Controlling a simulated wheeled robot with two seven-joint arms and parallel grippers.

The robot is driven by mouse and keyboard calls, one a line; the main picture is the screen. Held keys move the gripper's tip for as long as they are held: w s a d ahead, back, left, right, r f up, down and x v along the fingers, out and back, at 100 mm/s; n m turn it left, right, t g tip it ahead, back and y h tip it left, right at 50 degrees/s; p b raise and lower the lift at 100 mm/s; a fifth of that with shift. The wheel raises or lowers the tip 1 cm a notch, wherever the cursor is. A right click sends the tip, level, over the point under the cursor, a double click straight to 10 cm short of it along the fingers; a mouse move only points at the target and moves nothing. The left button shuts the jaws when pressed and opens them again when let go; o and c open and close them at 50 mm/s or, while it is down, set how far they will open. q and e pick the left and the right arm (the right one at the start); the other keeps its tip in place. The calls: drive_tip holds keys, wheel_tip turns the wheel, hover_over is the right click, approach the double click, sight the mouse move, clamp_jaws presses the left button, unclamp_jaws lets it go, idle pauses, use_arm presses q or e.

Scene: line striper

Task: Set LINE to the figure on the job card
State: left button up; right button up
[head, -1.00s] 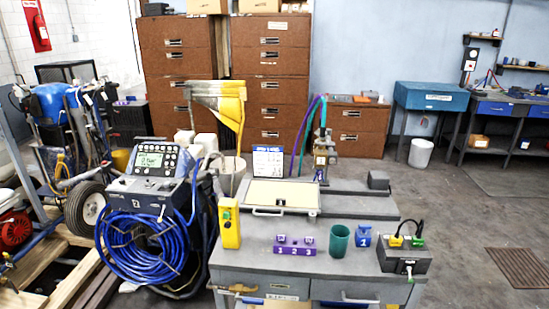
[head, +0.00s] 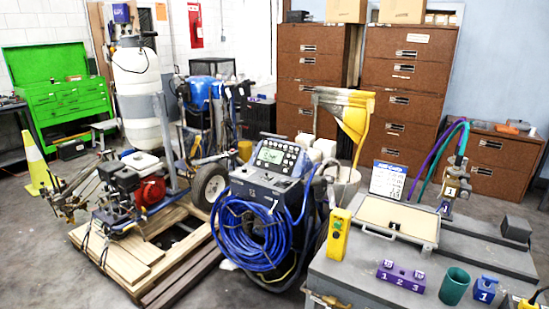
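A dark machine (head: 262,190) with a coiled blue hose stands left of the grey bench. Its sloped control panel (head: 277,157) faces me and has a lit greenish display (head: 271,155) with several round buttons or knobs around it. The display text is too small to read, and I cannot make out which control is marked LINE. A white card with a blue top (head: 388,181), probably the job card, stands upright at the back of the bench; its figures are too small to read. Neither of my grippers is in view.
The grey bench (head: 385,270) holds a yellow handheld box (head: 339,233), a shallow tray (head: 398,219), a purple numbered block (head: 401,276), a green cup (head: 454,286) and a blue item (head: 485,289). An engine cart on a wooden pallet (head: 150,262) stands left. Floor at lower left is clear.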

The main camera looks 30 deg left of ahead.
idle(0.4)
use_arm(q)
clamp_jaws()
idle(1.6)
